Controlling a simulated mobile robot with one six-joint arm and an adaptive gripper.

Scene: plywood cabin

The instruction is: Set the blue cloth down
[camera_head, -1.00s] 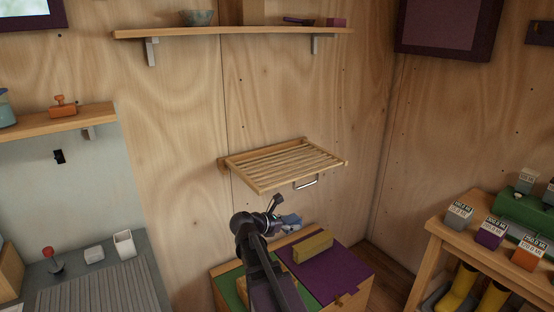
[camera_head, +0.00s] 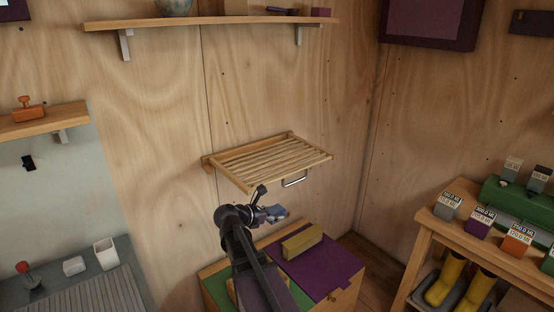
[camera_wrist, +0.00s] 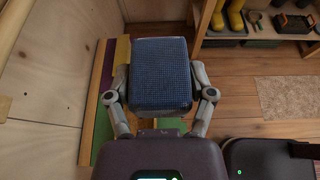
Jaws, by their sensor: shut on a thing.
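The blue cloth (camera_wrist: 160,72) looks like a folded, waffle-textured block in the wrist view. My gripper (camera_wrist: 160,92) is shut on it, with one finger at each side. In the head view my gripper (camera_head: 262,212) is small, and the cloth (camera_head: 276,211) shows as a blue-grey patch at its tip. The cloth is held above the box top with green and purple panels (camera_head: 330,272), below the slatted wooden rack (camera_head: 270,160) on the wall. My arm hides part of the box top.
A yellowish block (camera_head: 302,241) lies on the box top. A wooden bench (camera_head: 425,245) at right carries labelled cartons (camera_head: 480,222) and a green case (camera_head: 520,205), with yellow boots (camera_head: 445,280) below. A shelf (camera_head: 210,22) runs above the rack. The purple panel's right part is clear.

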